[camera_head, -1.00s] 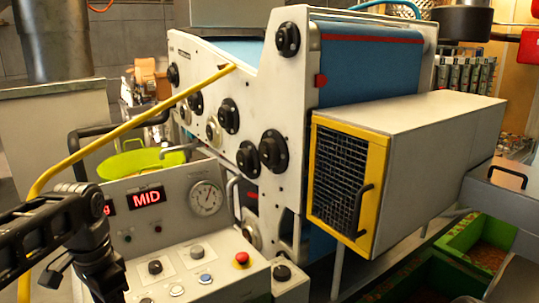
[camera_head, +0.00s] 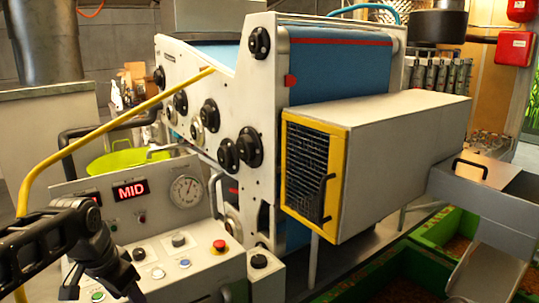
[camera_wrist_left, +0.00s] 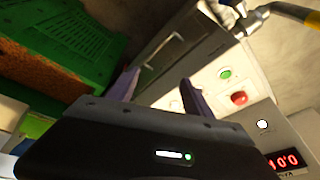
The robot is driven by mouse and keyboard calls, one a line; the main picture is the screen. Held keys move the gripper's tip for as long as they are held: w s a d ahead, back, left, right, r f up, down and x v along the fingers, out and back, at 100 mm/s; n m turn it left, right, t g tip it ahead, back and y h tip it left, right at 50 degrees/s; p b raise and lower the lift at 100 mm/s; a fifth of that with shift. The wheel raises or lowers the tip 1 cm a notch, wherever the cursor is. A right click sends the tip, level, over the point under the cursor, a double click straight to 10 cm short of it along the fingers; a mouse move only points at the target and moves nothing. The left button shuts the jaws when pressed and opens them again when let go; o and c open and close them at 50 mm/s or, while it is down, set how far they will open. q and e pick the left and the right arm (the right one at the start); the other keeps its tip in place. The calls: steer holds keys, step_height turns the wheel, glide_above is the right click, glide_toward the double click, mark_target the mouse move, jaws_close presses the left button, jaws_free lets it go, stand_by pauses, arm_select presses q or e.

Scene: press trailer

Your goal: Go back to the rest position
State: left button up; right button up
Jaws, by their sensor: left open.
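My left arm (camera_head: 50,235) comes in from the left in the head view and reaches down in front of the grey control panel (camera_head: 190,222). Its gripper is mostly cut off by the bottom edge there. In the left wrist view the left gripper (camera_wrist_left: 158,90) shows two purple fingers spread apart with nothing between them. Beyond the fingers are a grey surface with a bar handle, a green button (camera_wrist_left: 225,73) and a red button (camera_wrist_left: 239,98). My right gripper is in neither view.
The panel carries a red MID display (camera_head: 131,190), a gauge (camera_head: 186,191) and a red knob (camera_head: 219,246). A yellow rail (camera_head: 100,130) rises behind my arm. A yellow-framed grey box (camera_head: 400,150) juts from the press. Green bins (camera_head: 455,235) stand lower right.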

arm_select(q)
steer(key=w+d+f+n+t+h, duration=0.1)
steer(key=w+d+f, duration=0.25)
steer(key=f, duration=0.25)
steer(key=w+d+f+n+t+h, duration=0.1)
steer(key=w+d+f, duration=0.25)
steer(key=f, duration=0.25)
steer(key=s+d+f+n+b, duration=0.1)
steer(key=s+d+f, duration=0.15)
steer(key=f, duration=0.35)
steer(key=s+d+f+n, duration=0.1)
steer(key=d+f, duration=0.3)
steer(key=f, duration=0.2)
steer(key=s+d+f+n+g+b, duration=0.1)
steer(key=s+d+f, duration=0.3)
steer(key=s+f, duration=0.7)
steer(key=s+d+f+n+g+h+b, duration=0.1)
steer(key=s+d+f+g, duration=0.2)
steer(key=s+f, duration=0.8)
steer(key=s+d, duration=0.2)
steer(key=s, duration=0.1)
steer(key=shift+s+d+g, duration=0.25)
steer(key=shift+s+g, duration=0.05)
steer(key=shift+g, duration=0.1)
